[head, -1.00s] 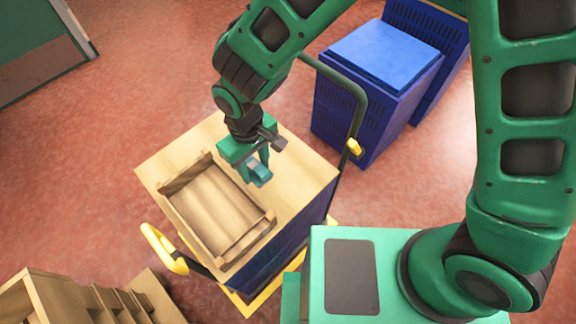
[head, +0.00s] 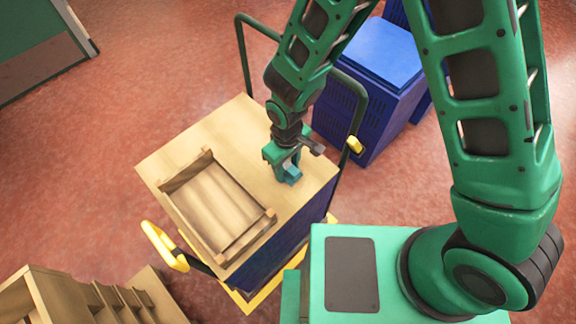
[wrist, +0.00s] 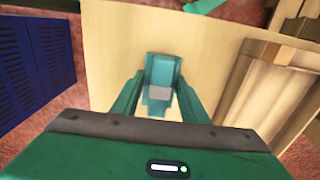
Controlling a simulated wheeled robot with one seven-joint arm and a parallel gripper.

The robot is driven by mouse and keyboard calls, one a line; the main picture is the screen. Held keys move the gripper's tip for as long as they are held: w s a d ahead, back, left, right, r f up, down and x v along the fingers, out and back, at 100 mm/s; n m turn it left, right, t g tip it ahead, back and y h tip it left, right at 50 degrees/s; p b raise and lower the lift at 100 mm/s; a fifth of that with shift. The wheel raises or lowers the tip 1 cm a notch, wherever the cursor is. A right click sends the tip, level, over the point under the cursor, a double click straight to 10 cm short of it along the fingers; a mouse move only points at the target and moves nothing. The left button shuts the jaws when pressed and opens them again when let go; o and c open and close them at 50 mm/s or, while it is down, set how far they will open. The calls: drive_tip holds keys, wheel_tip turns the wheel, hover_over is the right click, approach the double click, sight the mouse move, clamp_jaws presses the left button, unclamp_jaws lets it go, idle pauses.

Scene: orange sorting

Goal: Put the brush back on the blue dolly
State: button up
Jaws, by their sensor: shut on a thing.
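A teal brush (wrist: 161,70) with a grey band sits between the two fingers of my gripper (wrist: 158,98) in the wrist view. In the head view my gripper (head: 284,164) is shut on the brush (head: 292,176), over the bare right part of a pale wooden top (head: 235,122). I cannot tell whether the brush touches that top. A blue stack with a lighter blue lid (head: 377,50) stands behind on the floor. I cannot tell for sure whether it is the blue dolly. Its vented side may be the blue panel (wrist: 38,55) at the wrist view's left.
A wooden tray (head: 170,184) lies on the wooden top, left of my gripper. Dark handle rails (head: 352,95) rise behind it, and yellow bumpers (head: 160,243) edge its cart. Wooden shelving (head: 60,300) stands at the lower left. Red floor is clear at the left.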

sight(287, 165)
drive_tip(key=shift+f, duration=0.15)
drive_tip(key=o, duration=1.4)
wheel_tip(287, 165, up, 12)
drive_tip(key=shift+r, duration=0.15)
